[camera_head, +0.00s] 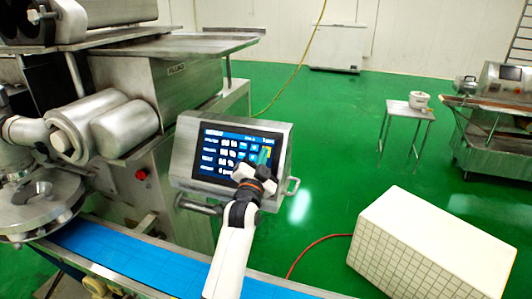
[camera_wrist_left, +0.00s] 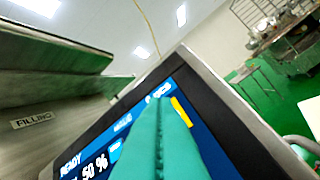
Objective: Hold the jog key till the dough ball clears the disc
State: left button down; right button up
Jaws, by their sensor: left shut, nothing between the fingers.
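My left gripper (camera_head: 264,156) is at the right part of the lit control panel screen (camera_head: 222,154). Its teal fingers are shut with nothing between them. I cannot read whether this is the jog key, or tell whether the tips touch the screen. The wrist view shows "READY" and "50 %" on the screen. The round metal disc (camera_head: 38,213) is at the left, above the belt. I see no dough ball. My right gripper is not in view.
A blue conveyor belt (camera_head: 130,256) runs below the panel. The steel machine (camera_head: 175,85) with a red button (camera_head: 141,174) stands behind it. A white tiled block (camera_head: 430,250) is at the lower right, and a small table (camera_head: 405,110) stands farther back on open green floor.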

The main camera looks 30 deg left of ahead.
pick_arm(q)
jog(key=shift+w+a+f, duration=0.1)
jog(key=shift+w+f, duration=0.15)
jog(key=shift+w, duration=0.1)
dwell(1.8)
dwell(0.9)
jog(key=shift+s+r+p, duration=0.4)
jog(key=shift+s+p, duration=0.05)
jog(key=shift+p, duration=0.1)
jog(key=shift+s, duration=0.2)
jog(key=shift+s+d+r+p, duration=0.15)
jog(key=shift+d+r+p, duration=0.1)
jog(key=shift+p, duration=0.25)
jog(key=s+p, duration=0.1)
jog(key=s+r+p, duration=0.2)
jog(key=shift+s+d, duration=0.4)
